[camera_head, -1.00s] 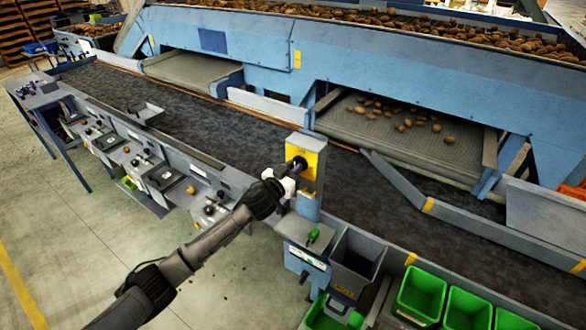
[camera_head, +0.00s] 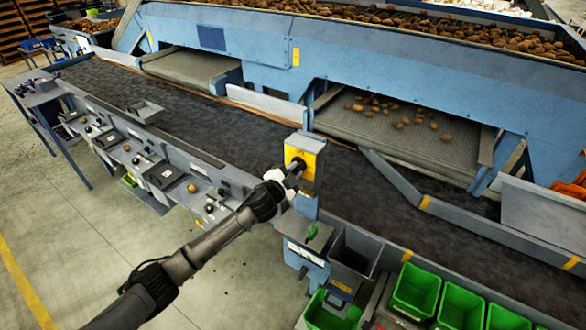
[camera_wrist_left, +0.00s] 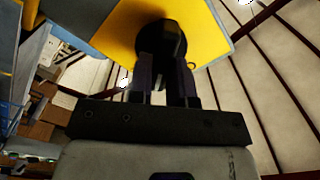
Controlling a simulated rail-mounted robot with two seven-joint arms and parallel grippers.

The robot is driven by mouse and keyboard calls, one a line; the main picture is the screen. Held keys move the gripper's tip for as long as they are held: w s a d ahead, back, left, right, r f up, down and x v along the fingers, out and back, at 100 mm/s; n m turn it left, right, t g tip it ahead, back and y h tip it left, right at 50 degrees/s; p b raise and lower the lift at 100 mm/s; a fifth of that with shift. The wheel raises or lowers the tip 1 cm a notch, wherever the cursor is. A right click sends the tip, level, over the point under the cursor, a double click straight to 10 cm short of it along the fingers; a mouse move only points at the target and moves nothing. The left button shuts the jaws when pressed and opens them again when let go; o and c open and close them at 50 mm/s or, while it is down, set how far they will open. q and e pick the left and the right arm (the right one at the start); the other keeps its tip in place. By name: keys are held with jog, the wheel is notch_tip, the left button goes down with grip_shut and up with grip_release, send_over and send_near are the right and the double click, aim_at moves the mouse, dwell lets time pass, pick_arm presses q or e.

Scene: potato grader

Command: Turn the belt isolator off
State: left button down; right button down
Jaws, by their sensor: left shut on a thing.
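The belt isolator is a yellow-faced box (camera_head: 309,157) on a blue-grey post beside the dark belt, with a round black knob (camera_head: 298,166) on its face. In the left wrist view the yellow plate (camera_wrist_left: 205,30) and the black knob (camera_wrist_left: 160,40) fill the upper middle. My left gripper (camera_head: 291,173) reaches in from the lower left and is shut on the knob. In the wrist view its two dark fingers (camera_wrist_left: 168,75) stand on either side of the knob's grip, partly hiding it. My right gripper is not in view.
Grading stations with small bins (camera_head: 160,175) line the belt's near side. Potatoes lie on the grey side conveyor (camera_head: 390,135). The floor at left is clear.

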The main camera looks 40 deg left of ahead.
pick_arm(q)
jog(key=m+p, duration=0.1)
jog(key=m, duration=0.4)
jog(key=shift+d+f+m, duration=0.1)
jog(key=shift+m, duration=1)
jog(key=shift+f+m, duration=0.1)
jog(key=shift+m, duration=0.2)
jog(key=c, duration=1)
grip_release()
jog(key=shift+c, duration=0.2)
jog(key=s+d+b, duration=0.1)
jog(key=s, duration=1.2)
jog(key=shift+s+d, duration=0.2)
jog(key=shift+s, duration=0.2)
